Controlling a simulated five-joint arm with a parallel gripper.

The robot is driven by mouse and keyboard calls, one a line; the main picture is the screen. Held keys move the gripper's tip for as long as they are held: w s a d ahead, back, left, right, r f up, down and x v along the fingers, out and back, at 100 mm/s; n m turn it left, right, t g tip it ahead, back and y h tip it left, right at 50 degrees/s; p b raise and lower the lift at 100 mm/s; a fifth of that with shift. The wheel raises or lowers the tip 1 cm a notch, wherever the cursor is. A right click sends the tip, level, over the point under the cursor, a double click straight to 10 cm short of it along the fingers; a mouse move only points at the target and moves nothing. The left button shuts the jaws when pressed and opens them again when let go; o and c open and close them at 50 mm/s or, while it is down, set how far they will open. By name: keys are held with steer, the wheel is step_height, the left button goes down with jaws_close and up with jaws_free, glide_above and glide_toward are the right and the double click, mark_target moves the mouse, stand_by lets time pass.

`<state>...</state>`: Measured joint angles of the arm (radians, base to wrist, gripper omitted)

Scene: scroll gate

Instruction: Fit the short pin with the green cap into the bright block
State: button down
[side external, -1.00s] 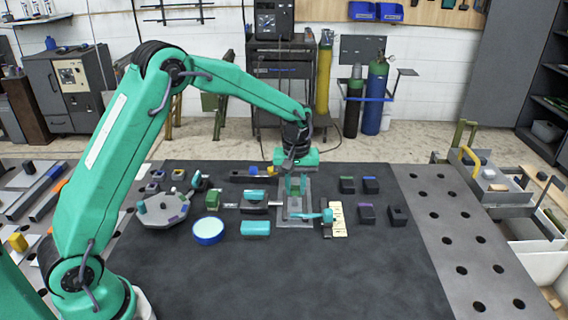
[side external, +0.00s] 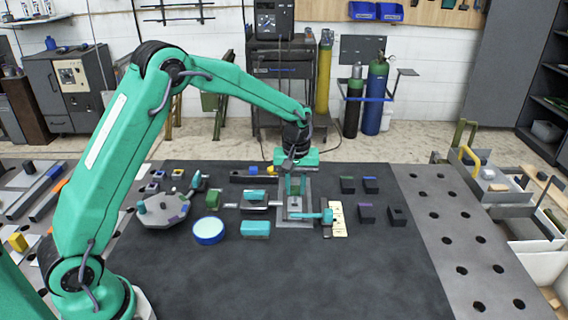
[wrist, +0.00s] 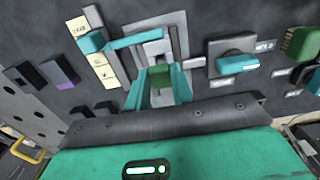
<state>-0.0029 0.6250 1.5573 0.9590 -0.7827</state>
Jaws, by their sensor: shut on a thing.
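My gripper (wrist: 158,84) has its two teal fingers closed on the sides of a green cap (wrist: 158,76). In the side view, my gripper (side external: 293,187) points down with the green cap between its fingers. A bright grey block or plate (wrist: 152,50) lies around and beyond the fingertips, and it also shows under the gripper in the side view (side external: 296,221). The pin's shaft below the cap is hidden, so I cannot tell whether it is in the block's opening.
A teal bar (wrist: 138,41) crosses close beside the fingers, by a cream label strip (wrist: 98,58). A dark block with a teal knob (wrist: 237,65) sits on the other side. Several dark blocks (side external: 367,212) stand right. The front mat (side external: 330,275) is clear.

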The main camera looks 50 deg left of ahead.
steer(key=shift+f, duration=1.85)
stand_by(1.0)
steer(key=c, duration=0.7)
jaws_free()
steer(key=shift+o, duration=0.2)
steer(key=shift+r, duration=0.15)
steer(key=shift+r, duration=3.35)
